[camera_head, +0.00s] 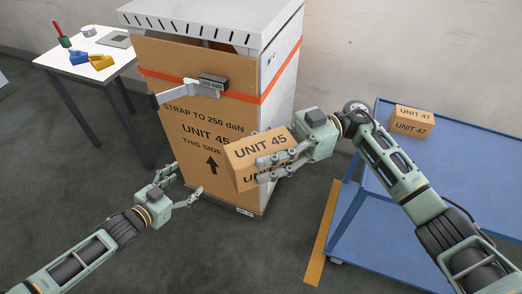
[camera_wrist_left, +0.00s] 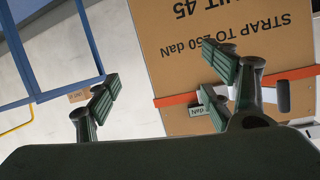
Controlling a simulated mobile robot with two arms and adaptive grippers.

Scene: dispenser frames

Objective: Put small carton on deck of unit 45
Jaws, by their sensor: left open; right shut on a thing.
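The small carton (camera_head: 244,157), brown and marked UNIT 45, is held in front of the tall unit 45. My right gripper (camera_head: 264,168) is shut on the carton from the right, its fingers across the printed face. Unit 45 (camera_head: 187,128) has a brown cardboard front, an orange strap around it and a white slotted top (camera_head: 215,22); its front also shows upside down in the left wrist view (camera_wrist_left: 240,30). A grey strap device (camera_head: 213,82) reads in daN. My left gripper (camera_head: 184,185) is open and empty, low at the unit's front left. The deck inside is hidden behind the cardboard.
A blue cart (camera_head: 415,205) stands at right with another carton (camera_head: 411,121) marked UNIT 47. A small white table (camera_head: 95,52) at left holds blue and yellow items and a screwdriver-like tool. A yellow floor stripe (camera_head: 322,240) runs beside the cart.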

